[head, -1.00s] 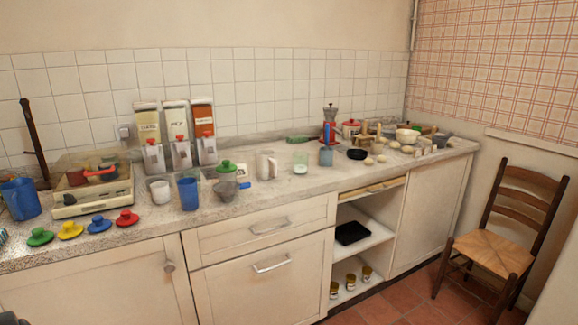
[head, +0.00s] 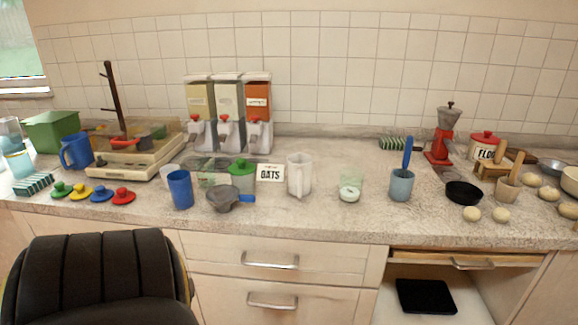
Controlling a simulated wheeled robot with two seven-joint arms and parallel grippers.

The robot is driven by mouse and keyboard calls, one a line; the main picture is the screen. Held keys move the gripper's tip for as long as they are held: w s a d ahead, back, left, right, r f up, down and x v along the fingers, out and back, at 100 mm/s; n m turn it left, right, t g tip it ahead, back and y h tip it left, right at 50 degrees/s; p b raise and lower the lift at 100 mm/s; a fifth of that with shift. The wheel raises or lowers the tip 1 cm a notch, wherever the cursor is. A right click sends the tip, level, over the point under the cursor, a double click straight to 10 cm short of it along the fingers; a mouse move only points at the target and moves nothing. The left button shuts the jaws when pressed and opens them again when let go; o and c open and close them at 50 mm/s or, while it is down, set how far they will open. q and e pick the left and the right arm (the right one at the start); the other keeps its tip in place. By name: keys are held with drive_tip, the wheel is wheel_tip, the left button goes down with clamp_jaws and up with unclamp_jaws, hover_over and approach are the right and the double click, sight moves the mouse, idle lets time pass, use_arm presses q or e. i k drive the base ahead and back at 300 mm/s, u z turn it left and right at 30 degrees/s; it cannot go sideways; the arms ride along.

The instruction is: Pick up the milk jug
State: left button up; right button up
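A whitish jug with a side handle (head: 299,175) stands upright on the counter near the middle of the head view. It is the thing that best fits the milk jug. I cannot tell whether it holds anything. The OATS sign is just to its left and a small clear glass is to its right, with a gap between. A blue jug (head: 76,151) also stands far left, beside the scale. Neither of my grippers is in view, and nothing is seen touching the jugs.
A blue cup (head: 180,189), a grey sieve (head: 224,198) and a green-lidded jar (head: 243,176) stand left of the whitish jug. The glass (head: 350,186) and a grey-blue cup (head: 401,184) stand right. Dispensers (head: 228,108) are behind. The counter's front strip before the jug is clear.

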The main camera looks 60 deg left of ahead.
sight(300, 180)
drive_tip(key=u, duration=0.95)
drive_tip(key=i, duration=0.95)
drive_tip(key=u, duration=0.85)
